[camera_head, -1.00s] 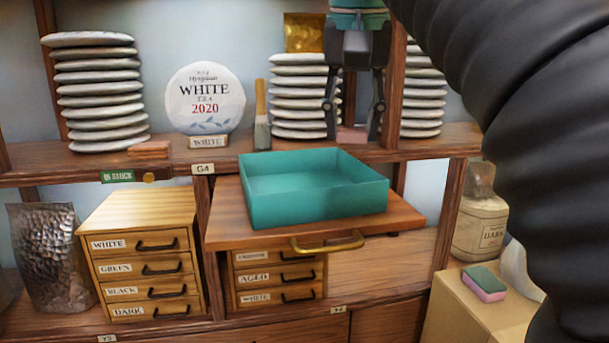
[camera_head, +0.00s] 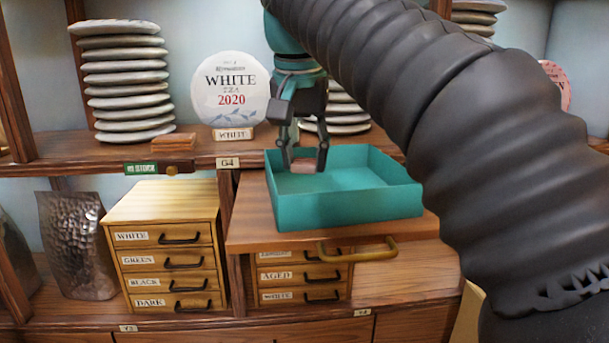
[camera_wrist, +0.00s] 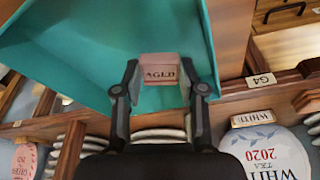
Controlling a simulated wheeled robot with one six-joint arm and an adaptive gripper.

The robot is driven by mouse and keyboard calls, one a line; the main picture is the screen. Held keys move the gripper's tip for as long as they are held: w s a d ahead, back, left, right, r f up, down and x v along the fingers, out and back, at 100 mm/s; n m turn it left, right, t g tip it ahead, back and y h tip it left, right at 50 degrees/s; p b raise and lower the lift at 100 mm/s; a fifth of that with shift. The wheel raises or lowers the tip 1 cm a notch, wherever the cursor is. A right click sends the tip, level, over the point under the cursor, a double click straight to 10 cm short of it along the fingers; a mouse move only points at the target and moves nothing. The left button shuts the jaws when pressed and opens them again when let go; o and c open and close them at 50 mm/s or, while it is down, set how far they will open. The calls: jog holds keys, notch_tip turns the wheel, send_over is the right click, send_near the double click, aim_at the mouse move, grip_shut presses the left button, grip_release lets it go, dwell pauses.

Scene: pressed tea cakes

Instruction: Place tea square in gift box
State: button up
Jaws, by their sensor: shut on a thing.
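The tea square (camera_head: 304,166) is a small pinkish block held between the fingertips of my gripper (camera_head: 305,161). In the wrist view the tea square (camera_wrist: 160,72) shows printed letters that look like "AGED", between the two black fingers of my gripper (camera_wrist: 161,85). The gift box (camera_head: 375,208) is an open teal tray-like box on a wooden pull-out board. My gripper is shut on the tea square, at the back left part of the box, with the square within the box's outline. I cannot tell whether the square touches the box floor. In the wrist view the gift box (camera_wrist: 60,60) lies behind the square.
The pull-out board (camera_head: 250,215) has a brass handle (camera_head: 357,249) in front. A stack of wrapped discs (camera_head: 125,85), a round "WHITE 2020" cake (camera_head: 230,90) and reddish-brown squares (camera_head: 173,142) stand on the shelf. A small drawer cabinet (camera_head: 165,250) stands at left.

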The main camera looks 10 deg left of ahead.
aim_at(305, 164)
jog(key=shift+d+f+b, duration=0.1)
jog(key=shift+f+b, duration=0.2)
jog(key=shift+f, duration=1.5)
jog(key=shift+f, duration=0.1)
jog(key=o, duration=0.8)
jog(key=shift+p+v, duration=0.3)
jog(key=shift+v, duration=3.6)
jog(key=shift+s, duration=0.1)
